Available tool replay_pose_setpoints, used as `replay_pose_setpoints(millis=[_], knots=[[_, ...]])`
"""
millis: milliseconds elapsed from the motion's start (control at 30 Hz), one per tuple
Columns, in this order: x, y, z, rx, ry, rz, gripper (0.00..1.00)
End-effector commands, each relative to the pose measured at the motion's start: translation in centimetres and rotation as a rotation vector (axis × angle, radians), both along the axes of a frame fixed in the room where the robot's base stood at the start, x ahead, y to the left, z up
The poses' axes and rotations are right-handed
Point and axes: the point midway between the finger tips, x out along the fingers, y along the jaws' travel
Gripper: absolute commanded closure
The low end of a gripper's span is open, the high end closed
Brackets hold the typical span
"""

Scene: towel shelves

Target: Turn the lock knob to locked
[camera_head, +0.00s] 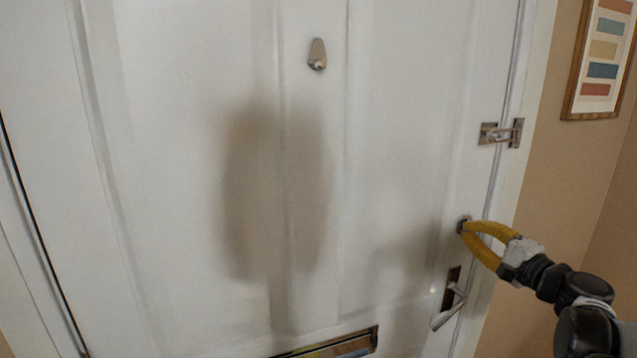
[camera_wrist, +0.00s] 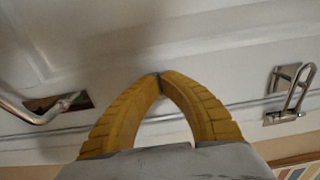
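The lock knob (camera_head: 463,220) is a small dark metal piece on the white door (camera_head: 400,110), near its right edge and above the lever handle (camera_head: 449,306). My gripper (camera_head: 465,229) has yellow fingers that come together at the knob and hide most of it. In the wrist view my gripper (camera_wrist: 159,79) has its fingertips closed on a thin dark edge of the knob (camera_wrist: 158,75), against the door. Which way the knob is turned is hard to tell.
A metal swing-bar latch (camera_head: 501,133) sits higher at the door's right edge. A knocker (camera_head: 317,54) is at the upper middle and a mail slot (camera_head: 345,345) is low down. A framed picture (camera_head: 601,60) hangs on the beige wall to the right.

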Motion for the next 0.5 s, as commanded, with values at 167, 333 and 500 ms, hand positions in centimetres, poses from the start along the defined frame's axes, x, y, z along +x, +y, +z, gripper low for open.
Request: replay_pose_setpoints(millis=[167, 333, 500], knots=[[0.0, -0.04, 0.06, 0.0, 0.0, 0.0, 1.0], [0.0, -0.04, 0.05, 0.0, 0.0, 0.0, 1.0], [-0.11, 0.26, 0.23, 0.0, 0.0, 0.0, 1.0]])
